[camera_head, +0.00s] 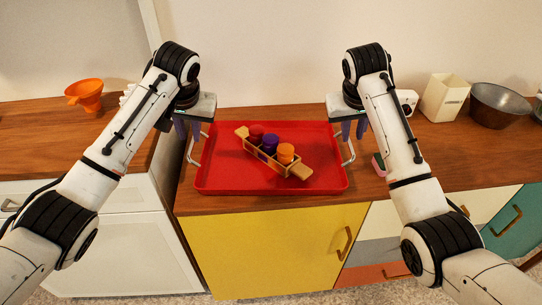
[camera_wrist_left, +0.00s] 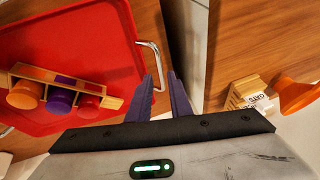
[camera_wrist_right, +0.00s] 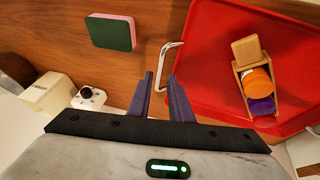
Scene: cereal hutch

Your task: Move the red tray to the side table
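The red tray (camera_head: 220,178) lies flat on the wooden counter above the yellow cabinet door, with a metal handle on each side. A wooden carrier (camera_head: 260,156) with red, purple and orange round-topped items sits in it. My left gripper (camera_head: 187,130) is above the left handle; in the left wrist view its open fingers (camera_wrist_left: 160,78) have the handle (camera_wrist_left: 153,60) near and partly between them. My right gripper (camera_head: 352,130) is above the right handle; in the right wrist view its open fingers (camera_wrist_right: 160,77) have that handle (camera_wrist_right: 164,62) similarly between them. Contact cannot be told.
A separate wooden-topped surface (camera_head: 50,130) on the left holds an orange funnel (camera_head: 85,92) and a lettered cream item (camera_wrist_left: 248,92). Right of the tray are a pink-green sponge (camera_wrist_right: 111,32), a white object (camera_head: 407,98), a cream container (camera_head: 444,97) and a metal bowl (camera_head: 497,104).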

